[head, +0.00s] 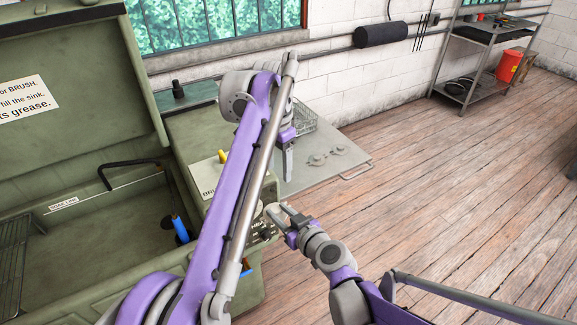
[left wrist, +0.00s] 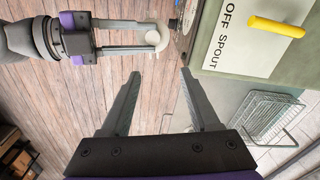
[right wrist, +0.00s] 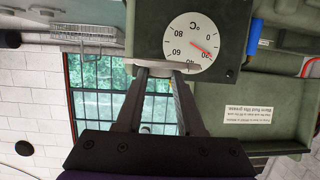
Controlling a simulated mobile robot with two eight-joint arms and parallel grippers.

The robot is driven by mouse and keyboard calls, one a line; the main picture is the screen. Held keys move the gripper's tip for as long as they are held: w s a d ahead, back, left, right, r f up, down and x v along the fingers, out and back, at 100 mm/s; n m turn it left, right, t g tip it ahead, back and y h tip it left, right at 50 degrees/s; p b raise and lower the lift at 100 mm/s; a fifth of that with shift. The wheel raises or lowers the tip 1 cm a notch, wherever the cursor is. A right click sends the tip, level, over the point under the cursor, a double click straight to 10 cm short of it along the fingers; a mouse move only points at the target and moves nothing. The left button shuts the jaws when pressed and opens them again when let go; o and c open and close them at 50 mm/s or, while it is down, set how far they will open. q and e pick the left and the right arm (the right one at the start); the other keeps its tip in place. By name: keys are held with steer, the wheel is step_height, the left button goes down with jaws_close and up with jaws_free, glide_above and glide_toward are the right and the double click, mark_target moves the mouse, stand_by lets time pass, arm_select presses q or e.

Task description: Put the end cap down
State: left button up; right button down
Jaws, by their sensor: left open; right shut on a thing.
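The end cap (head: 271,211) is a small grey rounded part at the tips of my right gripper (head: 285,215). In the left wrist view the end cap (left wrist: 154,38) sits between the right gripper's fingers (left wrist: 148,38), close to the green washer. In the right wrist view it shows as a thin grey edge (right wrist: 140,63) across the fingertips, in front of the dial. My right gripper is shut on it. My left gripper (head: 288,160) is higher, pointing down near the side shelf; its fingers are apart and empty in the left wrist view (left wrist: 160,75).
The green parts washer (head: 190,135) has its lid up at the left. A thermometer dial (right wrist: 189,42) is on its front. The grey side shelf (head: 345,165) holds a wire basket (head: 307,122) and several small grey parts (head: 318,159). Its front area is bare.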

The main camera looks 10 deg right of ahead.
arm_select(q)
step_height(320, 180, down, 13)
steer(key=d+m, duration=0.1)
steer(key=d, duration=0.1)
steer(key=shift+d+r, duration=0.15)
steer(key=shift+d, duration=0.1)
stand_by(0.4)
steer(key=shift+s, duration=0.1)
jaws_close()
arm_select(e)
steer(key=shift+c, duration=2.2)
jaws_free()
